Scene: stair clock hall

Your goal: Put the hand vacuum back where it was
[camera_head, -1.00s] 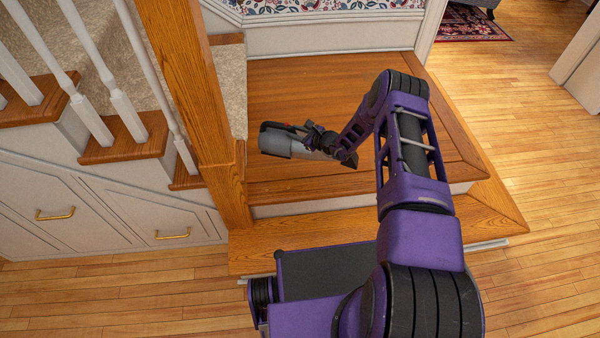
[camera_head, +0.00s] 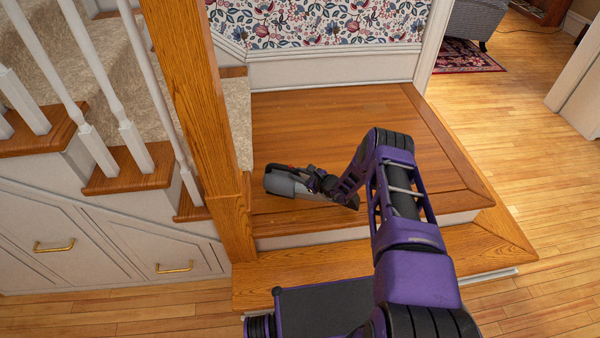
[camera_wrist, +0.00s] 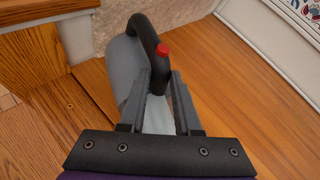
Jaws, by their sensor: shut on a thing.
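The hand vacuum (camera_head: 284,184) is grey with a black handle and a red button. It is at the wooden landing, close to the newel post, its long body lying roughly left to right in the head view. My gripper (camera_head: 318,183) is shut on it from the right side. In the wrist view the two fingers of my gripper (camera_wrist: 160,85) close around the black handle of the hand vacuum (camera_wrist: 122,65). I cannot tell whether the vacuum touches the landing or hangs just above it.
The wooden landing (camera_head: 340,120) is otherwise clear. A thick newel post (camera_head: 205,110) and white balusters stand at the left, with carpeted stairs behind. A papered wall (camera_head: 320,25) closes the back. A lower wooden step (camera_head: 300,262) runs along the front; open floor lies right.

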